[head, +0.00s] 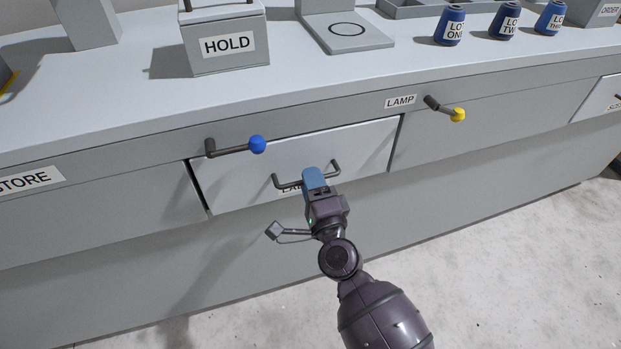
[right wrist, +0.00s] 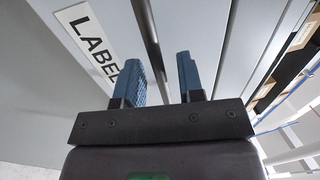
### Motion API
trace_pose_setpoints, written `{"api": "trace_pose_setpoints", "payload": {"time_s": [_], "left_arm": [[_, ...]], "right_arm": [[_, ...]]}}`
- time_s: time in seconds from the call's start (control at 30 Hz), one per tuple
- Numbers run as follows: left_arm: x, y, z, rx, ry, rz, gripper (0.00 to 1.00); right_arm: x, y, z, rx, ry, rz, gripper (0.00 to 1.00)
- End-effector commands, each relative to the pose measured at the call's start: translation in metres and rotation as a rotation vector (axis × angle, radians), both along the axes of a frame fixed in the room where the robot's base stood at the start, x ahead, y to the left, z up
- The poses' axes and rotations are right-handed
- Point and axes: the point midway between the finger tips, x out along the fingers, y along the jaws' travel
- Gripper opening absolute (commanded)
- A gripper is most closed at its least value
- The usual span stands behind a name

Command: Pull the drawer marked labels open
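The labels drawer (head: 350,146) is a pale front panel in the grey bench, and it looks shut or nearly flush. Its label is mostly covered by my gripper in the head view, but "LABE" reads in the right wrist view (right wrist: 88,42). A dark bar handle (head: 278,182) stands out from the drawer front. My right gripper (head: 315,178) is at the middle of this handle. In the right wrist view its two blue fingers (right wrist: 164,80) are apart, with a thin dark bar, likely the handle, running between them. No grip on it shows. My left gripper is out of view.
A blue-knobbed lever (head: 257,145) sticks out just above the drawer. A yellow-knobbed lever (head: 457,114) is by the LAMP label. A HOLD box (head: 226,47) and several blue lot containers (head: 449,25) stand on the bench. The floor (head: 500,250) in front is clear.

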Motion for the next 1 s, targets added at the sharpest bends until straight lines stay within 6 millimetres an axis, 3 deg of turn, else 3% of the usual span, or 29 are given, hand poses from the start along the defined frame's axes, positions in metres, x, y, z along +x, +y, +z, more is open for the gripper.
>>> {"api": "trace_pose_setpoints", "payload": {"time_s": [0.43,0.67,1.0], "left_arm": [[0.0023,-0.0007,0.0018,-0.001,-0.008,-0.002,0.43],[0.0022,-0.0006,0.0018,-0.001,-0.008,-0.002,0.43],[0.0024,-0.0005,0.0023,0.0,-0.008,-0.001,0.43]], "right_arm": [[0.0082,0.0029,0.0016,0.0,0.0,0.0,0.35],[0.008,0.0028,0.0016,0.0,0.0,0.0,0.0],[0.0066,0.0024,0.0016,0.0,0.0,0.0,0.0]]}}
